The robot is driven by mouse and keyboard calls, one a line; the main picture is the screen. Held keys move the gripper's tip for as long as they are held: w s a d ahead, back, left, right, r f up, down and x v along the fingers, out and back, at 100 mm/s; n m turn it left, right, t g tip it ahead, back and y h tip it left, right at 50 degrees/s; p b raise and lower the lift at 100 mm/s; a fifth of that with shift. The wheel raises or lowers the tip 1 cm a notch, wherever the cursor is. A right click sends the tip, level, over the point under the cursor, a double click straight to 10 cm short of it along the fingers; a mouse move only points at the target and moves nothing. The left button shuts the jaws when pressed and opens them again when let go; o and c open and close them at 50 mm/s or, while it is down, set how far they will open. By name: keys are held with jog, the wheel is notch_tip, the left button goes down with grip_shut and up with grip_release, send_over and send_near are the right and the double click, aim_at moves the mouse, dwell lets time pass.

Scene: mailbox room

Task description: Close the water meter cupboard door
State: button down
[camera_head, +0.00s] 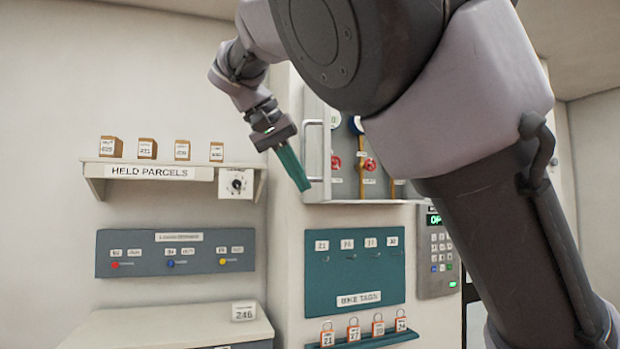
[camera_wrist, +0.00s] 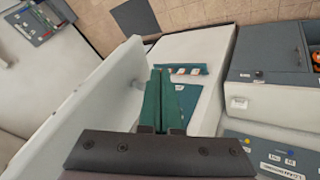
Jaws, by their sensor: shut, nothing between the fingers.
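The water meter cupboard (camera_head: 345,190) is on the wall right of centre in the head view. Its pale door (camera_head: 323,135) stands open, seen at a steep angle, with a bar handle (camera_head: 304,150) on its outer face. Red valve wheels and gauges show inside, partly hidden by my arm. In the wrist view the door (camera_wrist: 75,115) is the large white panel on the left. My gripper (camera_head: 306,187) is shut and empty, its teal fingers pointing down beside the lower end of the handle. Its fingers also show in the wrist view (camera_wrist: 165,72). I cannot tell whether they touch the door.
Below the cupboard are a teal bike tags board (camera_head: 354,262) and a ledge with several orange padlocks (camera_head: 353,330). A keypad (camera_head: 438,255) is to the right. On the left are the held parcels shelf (camera_head: 150,172), a grey panel (camera_head: 175,253) and a white counter (camera_head: 165,328).

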jog(key=shift+s+d, duration=0.1)
jog(key=shift+d, duration=0.95)
